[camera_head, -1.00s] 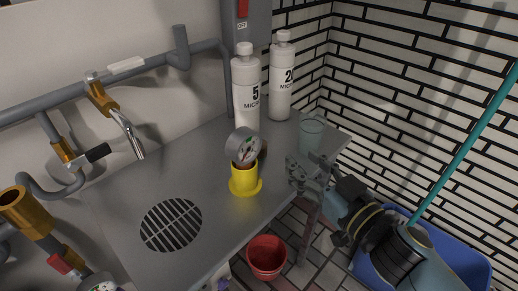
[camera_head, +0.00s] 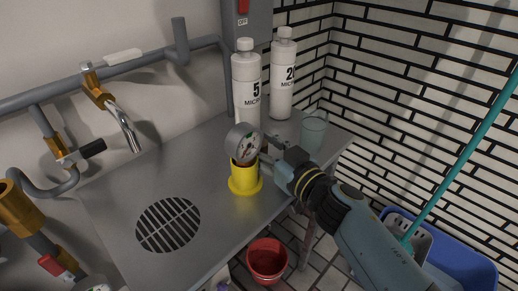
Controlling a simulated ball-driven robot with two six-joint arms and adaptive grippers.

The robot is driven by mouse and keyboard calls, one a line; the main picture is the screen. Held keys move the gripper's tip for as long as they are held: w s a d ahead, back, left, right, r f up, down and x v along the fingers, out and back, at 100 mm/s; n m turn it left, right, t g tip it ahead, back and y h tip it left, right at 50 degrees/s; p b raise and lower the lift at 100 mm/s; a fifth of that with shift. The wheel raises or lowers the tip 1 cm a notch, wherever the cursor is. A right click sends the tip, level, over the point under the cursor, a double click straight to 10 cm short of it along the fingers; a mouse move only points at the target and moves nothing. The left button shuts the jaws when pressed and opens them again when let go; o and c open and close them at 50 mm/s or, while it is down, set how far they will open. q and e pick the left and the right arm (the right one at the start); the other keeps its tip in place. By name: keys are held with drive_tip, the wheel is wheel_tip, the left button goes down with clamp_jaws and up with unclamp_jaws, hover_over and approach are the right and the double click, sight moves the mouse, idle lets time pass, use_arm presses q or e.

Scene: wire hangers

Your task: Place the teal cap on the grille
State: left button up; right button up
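No teal cap is plainly seen; the nearest match is a translucent teal cup (camera_head: 314,133) standing on the grey metal counter (camera_head: 205,165) near its right end. The round dark grille (camera_head: 168,225) is set in the counter's front left part, with nothing on it. My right gripper (camera_head: 264,150) comes in from the right, left of the cup and apart from it. Its fingers are right beside the pressure gauge (camera_head: 242,144), partly hidden behind it; whether they touch it or are closed is unclear. My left gripper is not in view.
The gauge stands in a yellow holder (camera_head: 244,179) between cup and grille. Two white bottles, marked 5 (camera_head: 246,90) and 20 (camera_head: 283,80), stand at the back. Pipes with valves (camera_head: 98,93) run along the left wall. A red bucket (camera_head: 267,259) is on the floor below.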

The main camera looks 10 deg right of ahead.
drive_tip(key=c, duration=0.6)
drive_tip(key=shift+r, duration=0.1)
